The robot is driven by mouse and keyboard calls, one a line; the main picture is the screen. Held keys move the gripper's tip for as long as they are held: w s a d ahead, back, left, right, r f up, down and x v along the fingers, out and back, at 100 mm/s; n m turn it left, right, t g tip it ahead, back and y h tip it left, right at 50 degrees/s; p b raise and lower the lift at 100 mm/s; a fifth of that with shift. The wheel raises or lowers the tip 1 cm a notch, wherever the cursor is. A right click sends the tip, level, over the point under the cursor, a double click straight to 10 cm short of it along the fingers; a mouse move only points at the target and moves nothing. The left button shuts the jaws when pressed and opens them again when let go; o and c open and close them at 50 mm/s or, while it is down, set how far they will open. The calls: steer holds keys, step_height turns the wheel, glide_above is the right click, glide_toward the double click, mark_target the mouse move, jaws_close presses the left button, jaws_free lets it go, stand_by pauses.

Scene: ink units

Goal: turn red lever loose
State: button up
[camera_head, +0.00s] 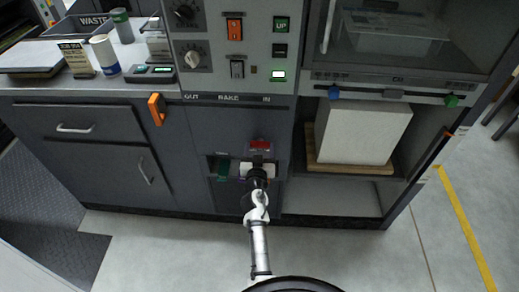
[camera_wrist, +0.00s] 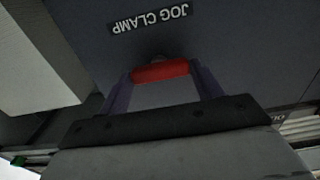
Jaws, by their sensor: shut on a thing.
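The red lever (camera_wrist: 160,71) shows in the wrist view as a short red bar in front of a dark panel. My gripper (camera_wrist: 163,88) is shut on it, with one finger at each end of the bar. The black and grey gripper body hides what lies below. In the head view my gripper (camera_head: 257,172) is at the cabinet front, below the OUT, BAKE, IN lettering, and hides the lever's grip. A red patch (camera_head: 261,146) shows just above it; I cannot tell whether this belongs to the lever.
A JOG CLAMP label (camera_wrist: 150,18) appears upside down beyond the lever. A dark green piece (camera_head: 222,168) is just left of my gripper. A white block (camera_head: 362,132) stands in the open bay at right. An orange handle (camera_head: 157,108) sticks out at left. The floor in front is clear.

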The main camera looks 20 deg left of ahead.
steer(key=shift+n, duration=0.3)
steer(key=n, duration=0.3)
steer(key=shift+n+b, duration=0.3)
steer(key=n, duration=0.4)
steer(key=shift+n, duration=0.3)
steer(key=n, duration=0.4)
steer(key=shift+a+n, duration=0.1)
steer(key=shift+n, duration=0.2)
steer(key=shift+n+p, duration=0.5)
steer(key=shift+n, duration=1.7)
steer(key=o, duration=1)
steer(key=shift+s+f, duration=0.15)
